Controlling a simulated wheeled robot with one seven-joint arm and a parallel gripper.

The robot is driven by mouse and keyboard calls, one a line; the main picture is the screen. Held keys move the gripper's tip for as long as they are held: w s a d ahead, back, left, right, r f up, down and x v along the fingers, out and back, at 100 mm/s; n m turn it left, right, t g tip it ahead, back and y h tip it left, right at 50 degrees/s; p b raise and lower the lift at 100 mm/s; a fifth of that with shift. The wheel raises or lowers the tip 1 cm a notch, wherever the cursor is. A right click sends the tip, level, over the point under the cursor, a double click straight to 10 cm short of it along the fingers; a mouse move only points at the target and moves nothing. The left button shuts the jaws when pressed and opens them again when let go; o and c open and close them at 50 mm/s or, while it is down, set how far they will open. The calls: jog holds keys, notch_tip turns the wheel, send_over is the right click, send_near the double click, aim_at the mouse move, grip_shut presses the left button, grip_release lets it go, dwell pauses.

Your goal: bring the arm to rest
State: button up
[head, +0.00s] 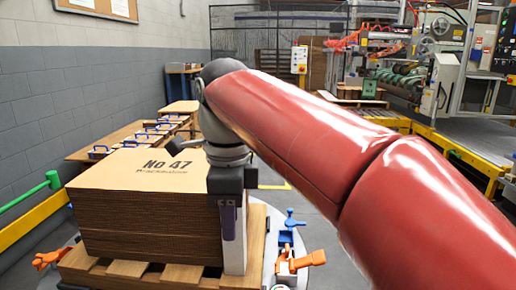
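My arm, in red, reaches from the lower right of the head view to a grey wrist joint. My gripper (228,225) points down from it, dark at the top, at the right front corner of the cardboard stack. Its fingers are seen edge-on, so I cannot tell whether they are open or shut. The stack of brown blanks (140,225) has "No 47" printed on its top sheet. A white upright piece (237,250) stands directly behind or beside the fingers; whether they touch it is unclear.
The stack sits on a wooden pallet (130,273). Orange clamps (305,261) (50,259) and a blue clamp (291,220) stand around it. A yellow rail (35,222) runs at left. Trays with blue handles (145,136) lie behind. Machinery (420,75) fills the back right.

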jog(key=s+d+f+n+t, duration=0.2)
jog(key=s+d+f+n, duration=0.3)
jog(key=d+f+n, duration=0.3)
jog(key=s+d+f+n+t, duration=0.3)
jog(key=s+d+f+n, duration=0.2)
jog(key=d+f+n, duration=0.4)
jog(key=d, duration=0.3)
jog(key=shift+s+n, duration=0.15)
jog(key=shift+n, duration=0.25)
